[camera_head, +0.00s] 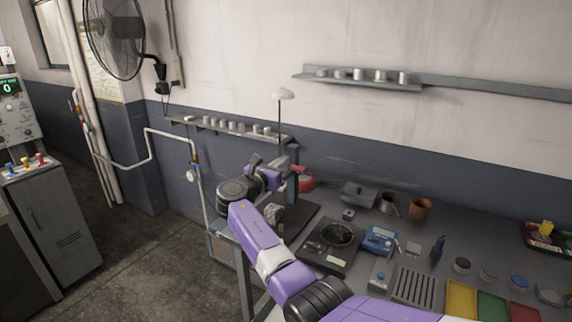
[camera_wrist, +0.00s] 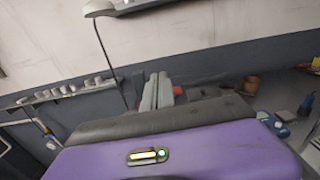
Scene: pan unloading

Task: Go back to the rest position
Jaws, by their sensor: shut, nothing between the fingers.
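My purple arm reaches from the lower right up to the left in the head view. It folds back at a dark joint, and my gripper (camera_head: 277,178) is at its far end, near the left end of the workbench (camera_head: 385,263). The gripper is shut and holds nothing. It is small and partly confused with grey uprights behind it, so its fingertips are not clear. In the wrist view, my purple housing with a small lit bar fills the lower part. Narrow grey upright parts show beyond its dark edge.
On the bench are a black balance (camera_head: 331,258), a blue meter (camera_head: 380,239), a brown cup (camera_head: 420,209) and coloured trays (camera_head: 460,299). A lamp (camera_head: 284,95) rises behind my arm. Wall shelves (camera_head: 350,80) hold small pots. The floor (camera_head: 150,265) to the left is clear.

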